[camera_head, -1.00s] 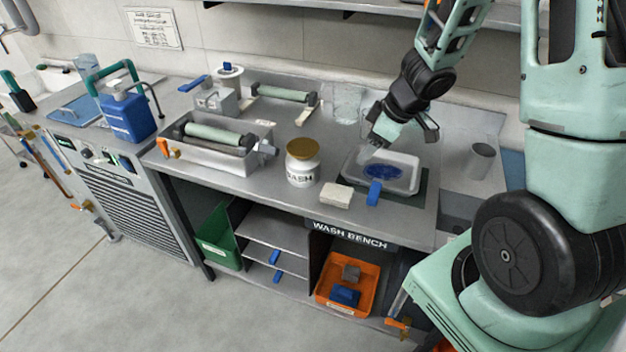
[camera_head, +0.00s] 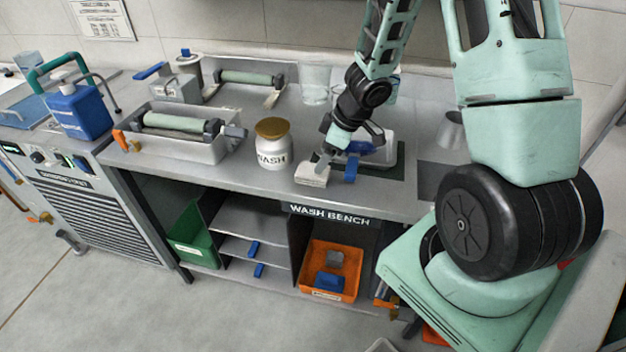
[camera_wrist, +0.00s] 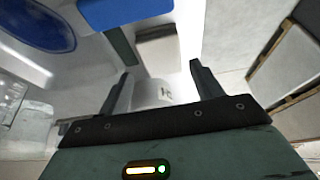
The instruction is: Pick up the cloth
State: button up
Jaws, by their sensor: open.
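The cloth (camera_head: 312,175) is a small pale folded block on the front edge of the bench, right of the WASH jar. My gripper (camera_head: 337,167) is open beside and just above the cloth's right side in the head view. In the wrist view the cloth (camera_wrist: 158,55) lies ahead of the gripper (camera_wrist: 159,72), roughly between the two fingertips. Nothing is between the fingers that I can make out. Whether a finger touches the cloth I cannot tell.
The white WASH jar (camera_head: 273,150) with a gold lid stands close left of the cloth. A white tray (camera_head: 392,158) with blue ink is behind my gripper, partly hidden. A blue block (camera_wrist: 120,12) shows near the cloth. A roller tray (camera_head: 165,150) stands farther left.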

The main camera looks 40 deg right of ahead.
aim_at(313, 174)
jog(key=b+x, duration=0.4)
jog(key=x, duration=0.1)
jog(key=shift+s+f, duration=0.15)
jog(key=shift+f, duration=0.15)
jog(key=shift+r, duration=0.1)
jog(key=shift+c, duration=0.3)
jog(key=c, duration=0.7)
